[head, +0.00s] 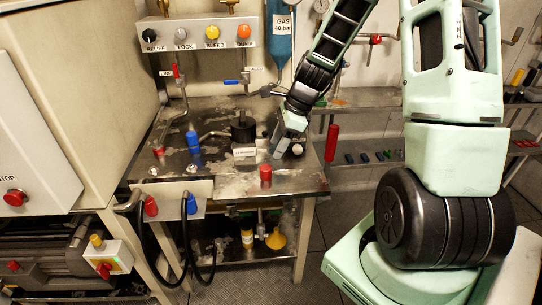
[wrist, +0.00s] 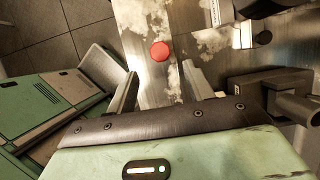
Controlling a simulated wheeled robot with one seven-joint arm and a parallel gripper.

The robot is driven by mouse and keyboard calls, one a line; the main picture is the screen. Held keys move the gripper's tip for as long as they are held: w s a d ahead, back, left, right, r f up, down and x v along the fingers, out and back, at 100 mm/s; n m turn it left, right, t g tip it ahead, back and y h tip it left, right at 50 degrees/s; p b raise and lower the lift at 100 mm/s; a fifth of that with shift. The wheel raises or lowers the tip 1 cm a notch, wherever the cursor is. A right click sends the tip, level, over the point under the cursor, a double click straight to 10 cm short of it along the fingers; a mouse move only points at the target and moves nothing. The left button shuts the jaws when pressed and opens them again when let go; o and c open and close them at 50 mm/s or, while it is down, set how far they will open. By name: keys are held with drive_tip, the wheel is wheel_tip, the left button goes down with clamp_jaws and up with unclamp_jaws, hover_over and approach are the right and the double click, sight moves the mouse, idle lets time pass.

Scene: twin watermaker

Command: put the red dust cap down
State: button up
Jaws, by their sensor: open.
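A red dust cap (head: 265,173) stands on the metal bench top (head: 228,184) near its front right. In the wrist view the red cap (wrist: 160,51) shows as a round red disc on the stained metal, ahead of the space between my fingers. My gripper (head: 281,150) is low over the right part of the bench, behind the cap in the head view. In the wrist view my gripper (wrist: 162,88) has its two fingers apart with nothing between them. The cap appears clear of both fingers.
A black round fitting (head: 243,128) and a small white block (head: 244,152) stand on the bench behind the cap. A blue fitting (head: 193,141) stands to the left. A front panel (head: 172,198) carries red and blue fittings with black hoses. The bench around the cap is clear.

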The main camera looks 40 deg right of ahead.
drive_tip(key=s+a+r+n+g, duration=0.1)
drive_tip(key=s+a+r+n, duration=0.2)
drive_tip(key=a+n, duration=0.5)
drive_tip(key=s+a+r+n+g, duration=0.1)
drive_tip(key=s+a+r+n, duration=0.25)
drive_tip(key=a+n, duration=0.45)
drive_tip(key=s+a+r+n+h, duration=0.1)
drive_tip(key=s+a+n, duration=0.4)
drive_tip(key=s+n, duration=0.3)
drive_tip(key=s+a+r+n+h, duration=0.1)
drive_tip(key=s+a+n+h, duration=0.1)
drive_tip(key=s+a+n, duration=0.4)
drive_tip(key=s+n, duration=0.2)
drive_tip(key=shift+a+n, duration=0.25)
drive_tip(key=shift+n, duration=0.05)
drive_tip(key=shift+w, duration=0.1)
drive_tip(key=shift+r+p, duration=0.65)
drive_tip(key=shift+p, duration=0.1)
